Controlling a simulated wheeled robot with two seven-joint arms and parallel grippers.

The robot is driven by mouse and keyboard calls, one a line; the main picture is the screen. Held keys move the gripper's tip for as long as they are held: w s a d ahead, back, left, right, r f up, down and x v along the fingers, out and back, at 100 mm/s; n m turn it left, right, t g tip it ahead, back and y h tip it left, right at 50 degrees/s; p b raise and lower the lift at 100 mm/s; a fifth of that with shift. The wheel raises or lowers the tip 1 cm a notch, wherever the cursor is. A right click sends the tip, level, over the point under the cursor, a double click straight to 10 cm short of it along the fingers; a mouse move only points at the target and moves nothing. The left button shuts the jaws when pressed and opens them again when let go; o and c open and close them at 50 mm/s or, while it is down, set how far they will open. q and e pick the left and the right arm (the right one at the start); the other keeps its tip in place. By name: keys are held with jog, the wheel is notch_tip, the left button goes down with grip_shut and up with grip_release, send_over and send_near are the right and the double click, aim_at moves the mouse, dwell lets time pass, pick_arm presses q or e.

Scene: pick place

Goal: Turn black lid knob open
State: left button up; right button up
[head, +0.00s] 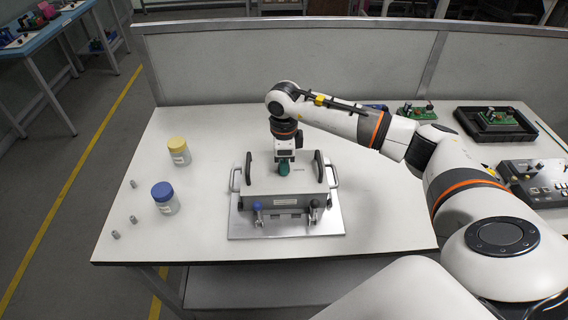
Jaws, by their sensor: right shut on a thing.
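A grey metal box (287,197) with a lid stands on a flat metal plate (331,225) on the white table. My right gripper (284,162) points down over the middle of the lid and is shut on a small dark green knob-like piece (284,169). The gripper partly hides this piece. A black handle (320,168) stands at the right of the lid and another (249,170) at the left. On the box front are a blue-topped latch (258,209) and a dark-topped latch (315,206). My left gripper is not in view.
A yellow-lidded jar (179,151) and a blue-lidded jar (165,198) stand left of the box, with small metal pieces (133,219) near them. A black tray (495,124) and a control box (535,180) are at the right. A grey partition (210,66) stands behind the table.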

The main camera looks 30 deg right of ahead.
jog(key=m+b, duration=0.1)
jog(key=m, duration=0.3)
jog(key=shift+m, duration=0.3)
jog(key=m, duration=0.4)
dwell(0.3)
jog(key=o, duration=1)
jog(key=shift+r, duration=0.15)
notch_tip(320, 180, up, 12)
jog(key=shift+f+b, duration=0.1)
jog(key=shift+b, duration=0.9)
jog(key=shift+f, duration=0.1)
